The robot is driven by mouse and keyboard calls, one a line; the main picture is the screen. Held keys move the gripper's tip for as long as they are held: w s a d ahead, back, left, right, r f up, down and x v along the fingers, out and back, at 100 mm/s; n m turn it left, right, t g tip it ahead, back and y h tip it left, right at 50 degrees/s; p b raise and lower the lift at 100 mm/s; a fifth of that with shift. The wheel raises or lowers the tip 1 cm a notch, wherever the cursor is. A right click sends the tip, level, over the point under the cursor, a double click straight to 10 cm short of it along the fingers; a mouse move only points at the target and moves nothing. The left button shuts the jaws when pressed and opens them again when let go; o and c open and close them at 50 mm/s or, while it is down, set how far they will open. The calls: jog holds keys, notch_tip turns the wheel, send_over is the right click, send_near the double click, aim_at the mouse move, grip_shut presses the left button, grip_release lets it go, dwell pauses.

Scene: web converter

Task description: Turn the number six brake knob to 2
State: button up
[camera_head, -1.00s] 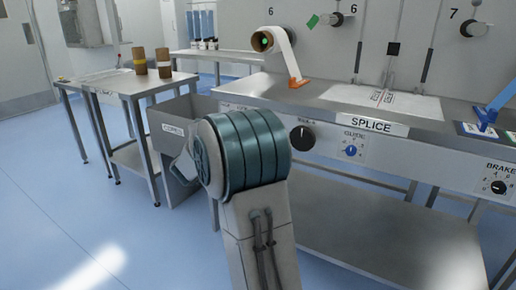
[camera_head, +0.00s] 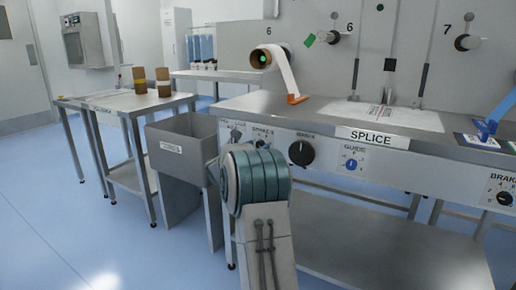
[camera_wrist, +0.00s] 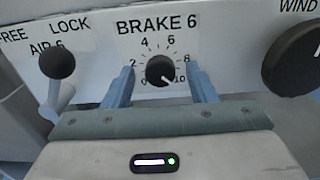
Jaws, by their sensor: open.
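The brake 6 knob (camera_wrist: 160,71) is a small black round knob below the BRAKE 6 label (camera_wrist: 158,24). Its printed dial runs from 0 to 10, and a pale mark on the knob appears to point to the lower right, towards 10. My gripper (camera_wrist: 162,74) is open, with one blue finger on each side of the knob. Gaps show between the fingers and the knob. In the head view my arm hides the knob and the gripper, and part of the brake label (camera_head: 263,131) shows above it.
An AIR 6 lever (camera_wrist: 57,66) with a black ball stands left of the knob. A large black wind knob (camera_wrist: 295,58) is close on the right. A grey bin (camera_head: 182,140) stands left of the bench, and a guide knob (camera_head: 351,164) is further right.

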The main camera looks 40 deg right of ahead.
jog(key=shift+w+d, duration=0.2)
jog(key=shift+d, duration=0.4)
jog(key=c, duration=1)
jog(key=shift+n, duration=0.3)
